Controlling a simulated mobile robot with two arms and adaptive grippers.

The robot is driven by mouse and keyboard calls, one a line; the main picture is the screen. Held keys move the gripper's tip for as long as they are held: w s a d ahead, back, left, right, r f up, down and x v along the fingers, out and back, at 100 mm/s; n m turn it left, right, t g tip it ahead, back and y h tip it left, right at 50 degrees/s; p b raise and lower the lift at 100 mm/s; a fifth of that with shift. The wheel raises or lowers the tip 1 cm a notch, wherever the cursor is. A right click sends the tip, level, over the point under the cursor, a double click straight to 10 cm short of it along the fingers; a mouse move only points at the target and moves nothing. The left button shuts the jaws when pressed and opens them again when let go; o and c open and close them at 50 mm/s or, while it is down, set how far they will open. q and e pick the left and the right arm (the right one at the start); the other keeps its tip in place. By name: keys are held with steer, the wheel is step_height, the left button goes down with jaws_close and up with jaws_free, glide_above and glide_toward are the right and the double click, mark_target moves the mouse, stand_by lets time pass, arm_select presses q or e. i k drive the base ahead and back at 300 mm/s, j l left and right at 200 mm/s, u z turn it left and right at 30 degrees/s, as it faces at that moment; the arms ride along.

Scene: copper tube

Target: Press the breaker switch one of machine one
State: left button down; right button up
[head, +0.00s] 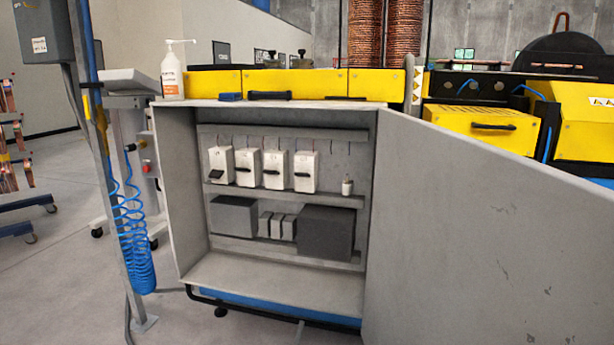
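An open grey electrical cabinet (273,273) stands in the middle of the head view. In its upper row are several white breakers. The leftmost breaker (221,158) has its dark switch lever (216,174) lower and tilted differently from the others. The second breaker (246,160), third breaker (273,162) and rightmost breaker (305,165) have dark levers across their middles. No label tells which one is switch one. Neither of my grippers is in view.
The cabinet's door (490,220) is swung open to the right. A pole with a coiled blue hose (132,240) stands left of the cabinet. A white pump bottle (171,75) stands on top. Yellow machinery (485,127) is behind. Floor is clear at the lower left.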

mark_target(217, 174)
steer(key=i+j, duration=0.15)
steer(key=j, duration=0.15)
steer(key=i+j, duration=0.15)
steer(key=j, duration=0.15)
steer(key=i+j, duration=0.15)
steer(key=j, duration=0.15)
steer(key=i+j+z, duration=0.1)
steer(key=j, duration=0.2)
steer(key=i+z, duration=0.1)
steer(key=i, duration=0.55)
steer(key=i+j+z, duration=0.1)
steer(key=i, duration=0.6)
steer(key=i+l, duration=0.25)
steer(key=l+z, duration=0.05)
steer(key=l, duration=0.05)
